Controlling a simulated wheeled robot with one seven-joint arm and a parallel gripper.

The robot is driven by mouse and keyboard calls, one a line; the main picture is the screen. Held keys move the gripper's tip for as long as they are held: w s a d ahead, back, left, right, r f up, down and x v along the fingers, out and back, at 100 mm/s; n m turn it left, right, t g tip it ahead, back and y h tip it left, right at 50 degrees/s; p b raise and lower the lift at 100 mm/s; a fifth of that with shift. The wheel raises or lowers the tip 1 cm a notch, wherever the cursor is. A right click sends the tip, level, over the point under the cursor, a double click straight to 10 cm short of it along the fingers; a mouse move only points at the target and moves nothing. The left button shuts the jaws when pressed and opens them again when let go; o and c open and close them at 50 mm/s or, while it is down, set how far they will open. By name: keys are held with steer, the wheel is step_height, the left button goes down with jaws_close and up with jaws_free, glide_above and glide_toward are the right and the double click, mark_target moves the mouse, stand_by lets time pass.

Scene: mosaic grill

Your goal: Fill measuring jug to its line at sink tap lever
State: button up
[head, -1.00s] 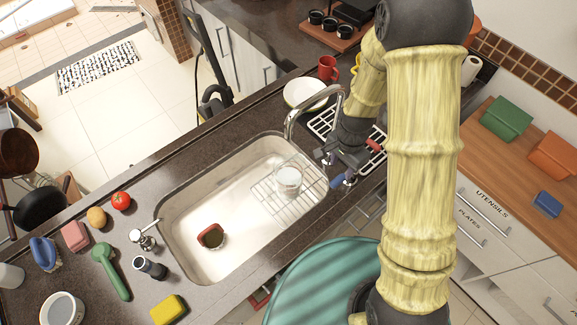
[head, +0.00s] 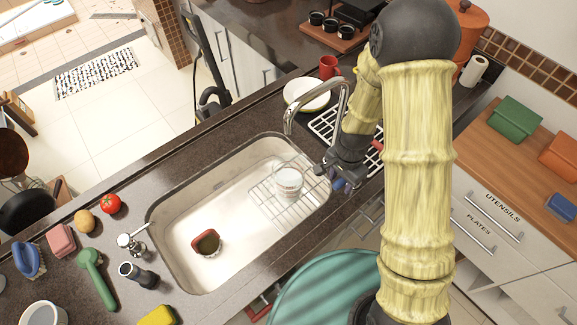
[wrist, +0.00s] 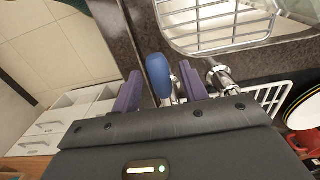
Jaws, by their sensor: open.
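The clear measuring jug (head: 288,183) stands upright on the wire rack (wrist: 220,25) in the right end of the sink, below the spout of the curved tap (head: 312,88). Its line and water level are too small to read. A blue-ended tap lever (wrist: 158,75) shows in the wrist view; its blue end also shows in the head view (head: 340,185). My gripper (wrist: 162,84) is open, with its purple fingers on either side of the blue lever end. I cannot tell whether either finger touches it. In the head view my arm partly hides the tap base.
A white plate (head: 306,95) and red mug (head: 329,67) stand beyond the tap. A soap pump (head: 131,242), a dark bottle (head: 140,272) and a yellow sponge (head: 158,315) line the left counter.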

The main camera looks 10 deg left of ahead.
steer(key=c, duration=0.8)
steer(key=shift+r+p, duration=0.4)
steer(key=shift+r, duration=0.1)
steer(key=shift+f, duration=0.15)
steer(key=shift+s+f+b, duration=0.1)
steer(key=shift+f+b, duration=0.5)
steer(key=o, duration=0.9)
steer(key=shift+r, duration=0.2)
